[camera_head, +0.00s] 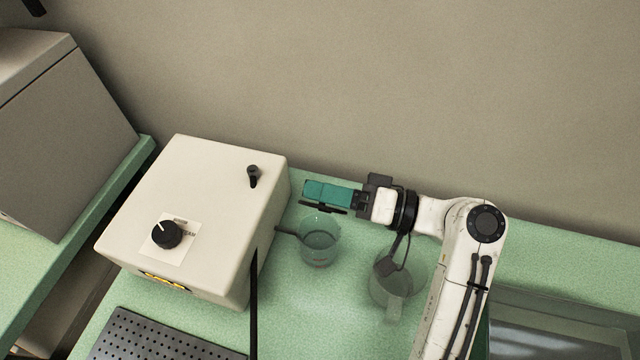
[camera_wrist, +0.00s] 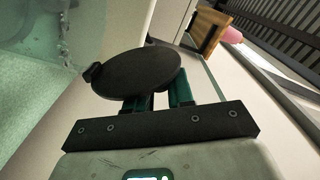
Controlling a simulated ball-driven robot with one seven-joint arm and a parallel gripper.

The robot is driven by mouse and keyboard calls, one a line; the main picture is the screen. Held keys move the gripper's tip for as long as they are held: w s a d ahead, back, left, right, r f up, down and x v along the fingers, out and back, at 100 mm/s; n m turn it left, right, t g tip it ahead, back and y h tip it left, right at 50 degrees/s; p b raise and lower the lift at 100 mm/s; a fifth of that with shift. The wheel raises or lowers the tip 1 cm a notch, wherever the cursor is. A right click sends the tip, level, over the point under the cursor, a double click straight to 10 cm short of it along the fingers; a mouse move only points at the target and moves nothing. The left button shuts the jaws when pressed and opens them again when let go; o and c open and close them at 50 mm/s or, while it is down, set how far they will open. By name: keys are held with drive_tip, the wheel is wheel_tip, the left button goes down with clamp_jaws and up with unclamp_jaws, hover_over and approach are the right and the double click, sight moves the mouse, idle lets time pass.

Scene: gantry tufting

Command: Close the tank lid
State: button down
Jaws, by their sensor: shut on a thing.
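A thin black round disc with a small tab, which looks like the lid (camera_wrist: 138,74), sits at the fingertips of my gripper (camera_wrist: 158,98) in the wrist view. The disc hides the fingertips. In the head view my gripper (camera_head: 322,191), with green fingers, is shut, and the dark lid (camera_head: 325,208) shows edge-on just below them. A clear round vessel (camera_head: 320,245) stands under and slightly in front of the gripper, beside the cream machine (camera_head: 190,220). Whether this vessel is the tank, I cannot tell. The lid appears above it, apart from its rim.
A clear jug (camera_head: 392,285) with a handle stands under my arm. A thin black upright rod (camera_head: 254,300) rises at the machine's right side. A perforated dark tray (camera_head: 150,340) lies in front. The green counter (camera_head: 310,315) is bare in between. The wall is behind.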

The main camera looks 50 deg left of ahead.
drive_tip(key=shift+f, duration=0.1)
idle(0.3)
drive_tip(key=c, duration=1.1)
unclamp_jaws()
drive_tip(key=shift+o, duration=0.2)
drive_tip(key=shift+r, duration=0.5)
wheel_tip(320, 180, up, 2)
drive_tip(key=shift+s+d+r, duration=0.1)
drive_tip(key=shift+s+r, duration=0.05)
drive_tip(key=shift+r, duration=0.1)
drive_tip(key=s+d+r+b, duration=0.1)
drive_tip(key=s+d+r, duration=0.6)
drive_tip(key=s+r, duration=0.2)
drive_tip(key=s, duration=0.2)
drive_tip(key=shift+s+d+r+b, duration=0.2)
drive_tip(key=shift+s+r+b, duration=0.1)
drive_tip(key=shift+b, duration=0.05)
